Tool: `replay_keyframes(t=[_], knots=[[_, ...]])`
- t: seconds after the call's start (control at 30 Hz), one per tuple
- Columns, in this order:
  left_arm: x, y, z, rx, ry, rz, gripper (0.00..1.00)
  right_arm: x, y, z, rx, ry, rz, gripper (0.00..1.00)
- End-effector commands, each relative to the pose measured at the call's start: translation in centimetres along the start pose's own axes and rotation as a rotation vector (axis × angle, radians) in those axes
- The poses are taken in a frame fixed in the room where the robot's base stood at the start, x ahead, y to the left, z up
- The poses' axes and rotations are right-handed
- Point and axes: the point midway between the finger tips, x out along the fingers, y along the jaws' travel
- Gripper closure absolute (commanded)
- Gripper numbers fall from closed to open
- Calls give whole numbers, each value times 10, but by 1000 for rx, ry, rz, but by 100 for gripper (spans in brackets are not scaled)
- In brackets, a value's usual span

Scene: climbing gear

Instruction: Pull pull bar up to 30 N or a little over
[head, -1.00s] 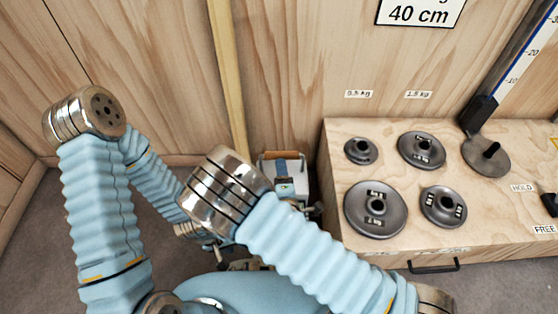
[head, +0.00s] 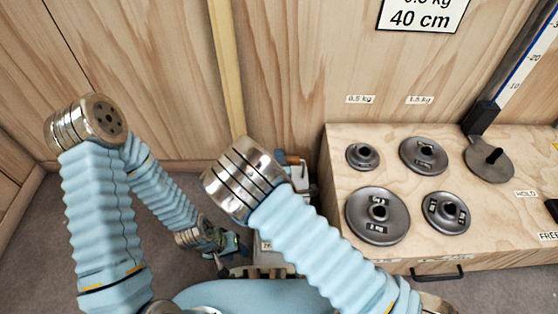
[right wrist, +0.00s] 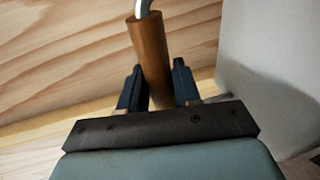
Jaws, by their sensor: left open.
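The pull bar (right wrist: 150,50) is a brown round wooden bar with a pale metal ring or hook at its top end. In the right wrist view, the two dark fingers of my right gripper (right wrist: 160,88) lie close against both its sides, shut on it. In the head view, a small part of the pull bar (head: 294,158) shows beside the bench; my right arm hides most of it and the right gripper. My left gripper (head: 236,244) is open and empty, low in the head view, apart from the bar. No force reading is legible.
A wooden bench (head: 340,258) at right carries several grey disc weights, one being a large disc (head: 377,214). A scale post (head: 510,80) rises at its back. A drawer handle (head: 437,273) is on its front. A wooden wall (head: 150,60) stands behind; grey floor is free at left.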

Motion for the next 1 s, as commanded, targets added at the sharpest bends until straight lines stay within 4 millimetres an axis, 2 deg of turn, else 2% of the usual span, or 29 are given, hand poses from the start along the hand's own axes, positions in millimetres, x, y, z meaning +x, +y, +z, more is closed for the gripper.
replay_keyframes(t=[0.03, 0.17, 0.2, 1.0], knots=[[0, 0, 0, 0, 0, 0, 57, 0, 0, 0, 0, 0, -1, 78], [0, 0, 0, 0, 0, 0, 57, 0, 0, 0, 0, 0, -1, 98], [0, 0, 0, 0, 0, 0, 57, 0, 0, 0, 0, 0, -1, 100], [-7, 2, 0, 0, 0, 0, 57, -2, 10, 0, 0, 1, 0, 100]])
